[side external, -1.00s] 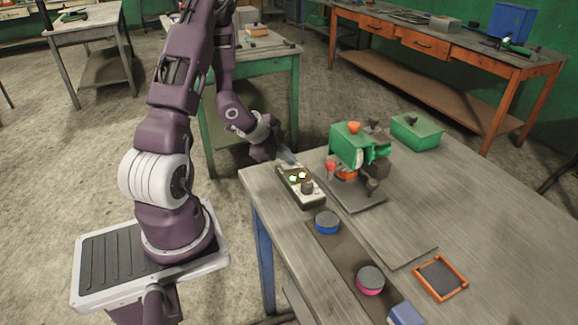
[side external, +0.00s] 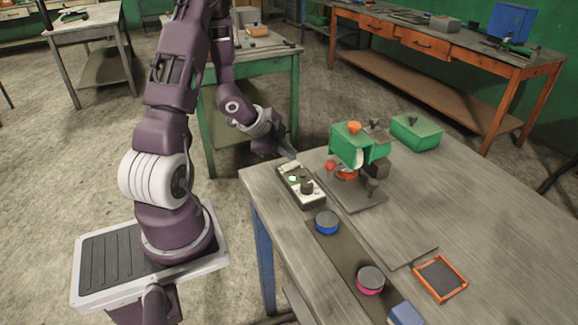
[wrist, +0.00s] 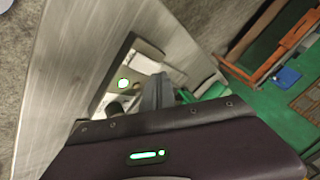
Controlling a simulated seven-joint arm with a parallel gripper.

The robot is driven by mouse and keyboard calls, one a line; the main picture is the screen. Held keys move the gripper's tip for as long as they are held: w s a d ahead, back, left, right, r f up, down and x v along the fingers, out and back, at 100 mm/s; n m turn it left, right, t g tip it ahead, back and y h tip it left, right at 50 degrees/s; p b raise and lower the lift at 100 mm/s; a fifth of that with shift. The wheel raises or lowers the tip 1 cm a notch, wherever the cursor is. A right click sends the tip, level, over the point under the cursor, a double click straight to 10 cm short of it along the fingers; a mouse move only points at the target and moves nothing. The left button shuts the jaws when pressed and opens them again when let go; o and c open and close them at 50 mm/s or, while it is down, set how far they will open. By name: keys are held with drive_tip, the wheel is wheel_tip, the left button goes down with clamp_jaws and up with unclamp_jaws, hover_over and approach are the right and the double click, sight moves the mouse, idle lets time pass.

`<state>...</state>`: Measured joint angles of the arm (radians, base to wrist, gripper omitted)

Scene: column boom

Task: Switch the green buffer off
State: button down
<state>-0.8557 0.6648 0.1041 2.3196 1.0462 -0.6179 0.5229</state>
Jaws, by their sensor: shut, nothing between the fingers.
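The green buffer (side external: 352,142), a bench machine with an orange cap on top, stands on a dark plate on the workbench. My gripper (side external: 291,157) is shut and empty, just above the far end of the box. In the wrist view the fingers (wrist: 158,92) hide part of the box; contact cannot be told.
A blue-sided round tin (side external: 327,222) and a pink-sided one (side external: 370,280) stand on a dark strip in front. An orange-framed tray (side external: 441,278) lies at the right, and a green box (side external: 416,131) behind the buffer. The bench's right side is clear.

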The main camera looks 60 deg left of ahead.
drive_tip(key=shift+w+r, duration=0.15)
drive_tip(key=shift+r, duration=0.95)
drive_tip(key=shift+w+r, duration=0.15)
drive_tip(key=shift+r, duration=0.9)
wheel_tip(320, 180, up, 4)
drive_tip(key=n+y, duration=0.1)
drive_tip(key=y, duration=0.1)
hover_over(291, 165)
drive_tip(key=s+d+r+n+y, duration=0.2)
drive_tip(key=d+r+n, duration=0.2)
drive_tip(key=d+r, duration=0.5)
drive_tip(key=s+d+r+n+g+h, duration=0.1)
drive_tip(key=s+d+r+h, duration=0.1)
drive_tip(key=s+d, duration=0.5)
drive_tip(key=s+d+r+n+g+h, duration=0.1)
drive_tip(key=s+d+r+n+h, duration=0.1)
drive_tip(key=s+d, duration=0.6)
drive_tip(key=shift+s+d+r+h, duration=0.25)
drive_tip(key=shift+d+r+h, duration=0.15)
drive_tip(key=shift+d, duration=0.3)
